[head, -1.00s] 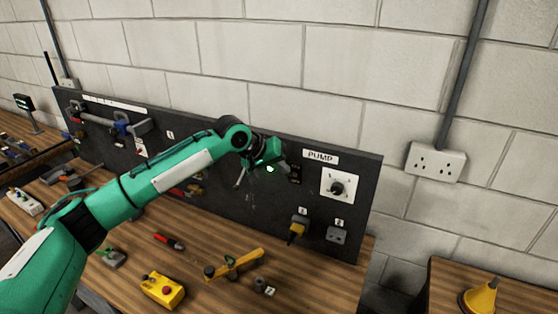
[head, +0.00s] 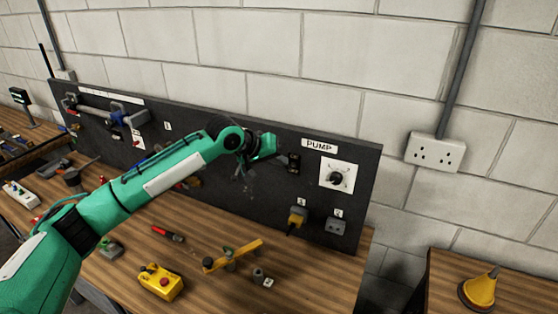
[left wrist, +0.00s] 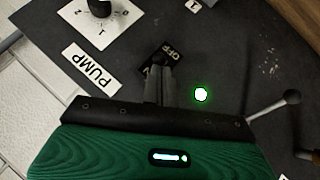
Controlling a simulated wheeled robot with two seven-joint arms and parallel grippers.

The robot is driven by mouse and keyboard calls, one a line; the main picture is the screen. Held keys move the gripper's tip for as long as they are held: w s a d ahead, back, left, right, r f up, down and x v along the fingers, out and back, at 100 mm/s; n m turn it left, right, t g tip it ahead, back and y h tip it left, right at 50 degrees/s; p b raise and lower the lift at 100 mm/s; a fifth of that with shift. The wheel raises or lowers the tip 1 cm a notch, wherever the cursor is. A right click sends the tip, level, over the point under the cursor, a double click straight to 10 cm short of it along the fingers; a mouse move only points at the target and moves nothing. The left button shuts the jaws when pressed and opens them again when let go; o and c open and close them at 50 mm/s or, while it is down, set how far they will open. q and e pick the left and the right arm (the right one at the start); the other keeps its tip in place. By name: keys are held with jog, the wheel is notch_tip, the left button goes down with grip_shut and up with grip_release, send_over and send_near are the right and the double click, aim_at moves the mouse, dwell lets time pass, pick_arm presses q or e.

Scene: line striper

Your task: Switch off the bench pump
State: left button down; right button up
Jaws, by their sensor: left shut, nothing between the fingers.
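The pump switch (head: 294,163) is a small black rocker on the dark upright panel, left of the PUMP label (head: 319,145). In the left wrist view the switch (left wrist: 171,50) shows the word OFF on its far half. My shut, empty left gripper fingers (left wrist: 160,82) cover most of its near half. I cannot tell whether the fingertips touch it. A lit green lamp (left wrist: 201,94) sits beside the fingers. In the head view my left gripper (head: 270,148) is just left of the switch, its fingertips hard to make out. My right gripper is out of view.
A dial (head: 336,178) on a white plate is right of the switch. A lever with a round knob (left wrist: 291,97) sticks out near the gripper. Sockets (head: 337,227) are lower on the panel. A yellow button box (head: 160,282) and a yellow-handled tool (head: 233,256) lie on the bench.

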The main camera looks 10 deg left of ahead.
pick_arm(q)
jog(key=shift+s+a+f+m+t+h+b, duration=0.1)
jog(key=shift+s+f+m+t+h+b, duration=0.35)
jog(key=shift+f+t+b, duration=1)
jog(key=shift+s+a+f+m+t+h+b, duration=0.1)
jog(key=shift+m+t+h+b, duration=0.4)
jog(key=shift+b, duration=1.8)
jog(key=shift+s+f+m+t+h+b, duration=0.25)
jog(key=shift+f+t+h+b, duration=0.4)
jog(key=shift+t+b, duration=1)
jog(key=shift+f+b, duration=0.25)
jog(key=shift+b, duration=0.4)
jog(key=shift+f+b, duration=0.1)
jog(key=shift+b, duration=0.2)
